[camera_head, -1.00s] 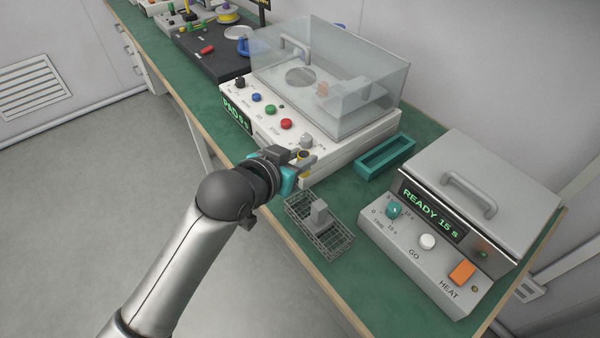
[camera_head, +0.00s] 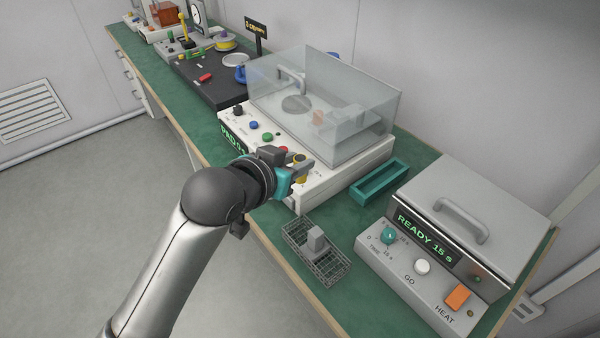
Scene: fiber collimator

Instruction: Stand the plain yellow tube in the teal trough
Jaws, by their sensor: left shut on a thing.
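My left gripper (camera_head: 297,172) is shut on a small yellow tube (camera_head: 300,180) in front of the polisher-like machine's front right corner. The tube looks roughly upright, with its middle partly hidden by the fingers. The teal trough (camera_head: 367,197) is a long open box on the green bench to the right of the gripper, apart from it. It looks empty. My right gripper is not in view.
The white machine (camera_head: 318,195) with a clear cover (camera_head: 340,115) stands close behind the gripper. A wire basket (camera_head: 328,270) with a grey block is in front of the trough. A grey heater (camera_head: 420,268) stands at the right. Green bench shows around the trough.

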